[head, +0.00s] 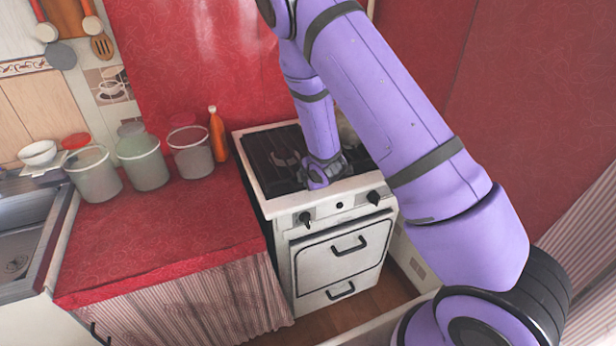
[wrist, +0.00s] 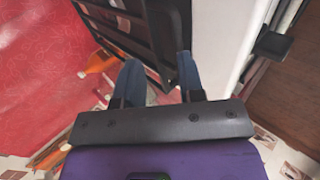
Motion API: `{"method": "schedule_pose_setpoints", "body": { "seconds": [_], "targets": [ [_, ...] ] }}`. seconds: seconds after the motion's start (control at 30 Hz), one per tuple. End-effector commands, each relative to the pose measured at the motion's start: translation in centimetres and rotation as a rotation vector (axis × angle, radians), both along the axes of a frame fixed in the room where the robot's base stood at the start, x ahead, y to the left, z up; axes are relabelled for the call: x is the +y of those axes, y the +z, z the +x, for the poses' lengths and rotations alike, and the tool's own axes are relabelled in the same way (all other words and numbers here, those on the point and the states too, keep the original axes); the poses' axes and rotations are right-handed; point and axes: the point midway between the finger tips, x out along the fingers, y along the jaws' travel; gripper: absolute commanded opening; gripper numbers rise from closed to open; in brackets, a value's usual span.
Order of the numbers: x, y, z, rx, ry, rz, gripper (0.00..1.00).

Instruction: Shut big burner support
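The big burner support (head: 262,148) is a black grate on top of the white stove (head: 285,205) in the head view. My arm covers its right part there. In the wrist view the black barred frame of the support (wrist: 150,25) fills the top middle, with one corner reaching down between my fingers. My gripper (wrist: 157,70) has its two blue-grey fingers apart, one on each side of that corner. The right finger is close to the frame's edge; I cannot tell whether it touches. In the head view the fingertips are hidden behind my wrist.
Knobs (head: 373,197) and handles (head: 348,246) stick out of the stove front. A red wall (head: 190,60) is behind.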

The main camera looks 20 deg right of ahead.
Motion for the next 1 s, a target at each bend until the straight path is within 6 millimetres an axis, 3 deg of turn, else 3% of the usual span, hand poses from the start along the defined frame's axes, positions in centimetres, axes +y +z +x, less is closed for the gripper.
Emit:
{"method": "schedule_pose_setpoints", "body": {
  "seconds": [0.6, 1.0],
  "targets": [
    [0.0, 6.3, -6.6, 0.000, -0.001, 0.001, 0.35],
    [0.0, 7.3, -7.8, 0.002, -0.001, 0.000, 0.35]
  ]
}}
